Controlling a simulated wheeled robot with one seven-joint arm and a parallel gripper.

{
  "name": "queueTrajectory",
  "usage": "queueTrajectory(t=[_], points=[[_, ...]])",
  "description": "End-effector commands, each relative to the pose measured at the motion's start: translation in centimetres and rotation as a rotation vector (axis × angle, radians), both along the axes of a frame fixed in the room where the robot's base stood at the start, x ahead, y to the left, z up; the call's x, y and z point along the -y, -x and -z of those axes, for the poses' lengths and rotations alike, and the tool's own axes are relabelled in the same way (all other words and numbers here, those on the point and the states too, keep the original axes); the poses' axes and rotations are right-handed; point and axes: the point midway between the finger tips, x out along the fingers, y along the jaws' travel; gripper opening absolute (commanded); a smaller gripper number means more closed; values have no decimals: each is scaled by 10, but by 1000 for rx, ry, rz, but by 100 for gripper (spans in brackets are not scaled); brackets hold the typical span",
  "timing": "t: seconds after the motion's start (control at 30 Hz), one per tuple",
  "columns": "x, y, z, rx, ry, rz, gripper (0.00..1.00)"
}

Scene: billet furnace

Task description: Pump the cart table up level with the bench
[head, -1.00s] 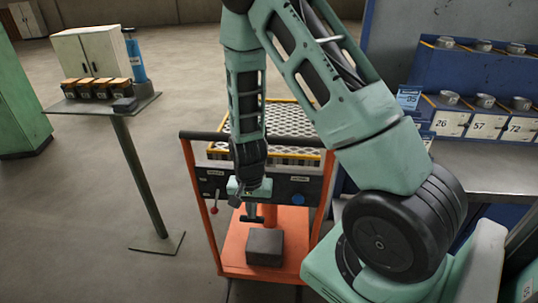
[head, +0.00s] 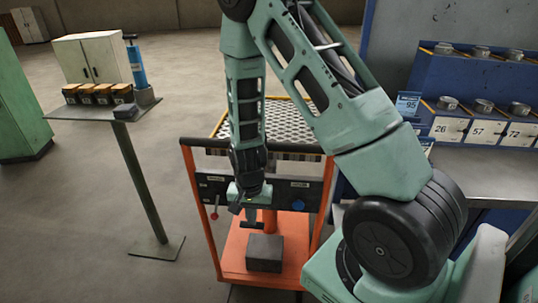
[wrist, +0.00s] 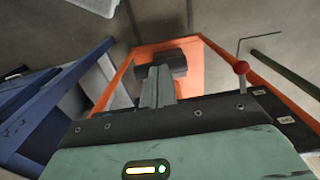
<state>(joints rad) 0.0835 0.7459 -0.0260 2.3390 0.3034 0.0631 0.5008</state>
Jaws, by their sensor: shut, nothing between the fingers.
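The orange cart stands in the middle of the head view, its frame (head: 207,238) ahead of me. Its table (head: 219,128) has a yellow rim and a patterned top, partly hidden by my arm. The bench (head: 490,172) is at the right. My gripper (head: 251,222) is shut and empty, pointing down in front of the cart's dark panel, above the orange base. A dark block (head: 264,254) sits on that base; it also shows beyond my fingers in the wrist view (wrist: 176,58). I cannot tell whether my fingertips touch anything.
A red-knobbed lever (head: 215,213) and a blue knob (head: 298,205) are on the cart's front panel. A small stand (head: 68,112) at the left holds several orange-black boxes and a blue pump-like cylinder (head: 137,66). Floor between stand and cart is clear.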

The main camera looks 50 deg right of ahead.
Motion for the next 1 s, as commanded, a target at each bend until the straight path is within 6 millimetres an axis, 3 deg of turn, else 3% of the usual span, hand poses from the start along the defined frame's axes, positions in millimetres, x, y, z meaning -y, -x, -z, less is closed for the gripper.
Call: queueTrajectory(t=[0.03, 0.5, 1.0], points=[[1, -1, -10, 3, 2, 2, 0], [5, -5, -54, 4, 2, 2, 0], [6, -5, -56, 3, 1, 2, 0]])
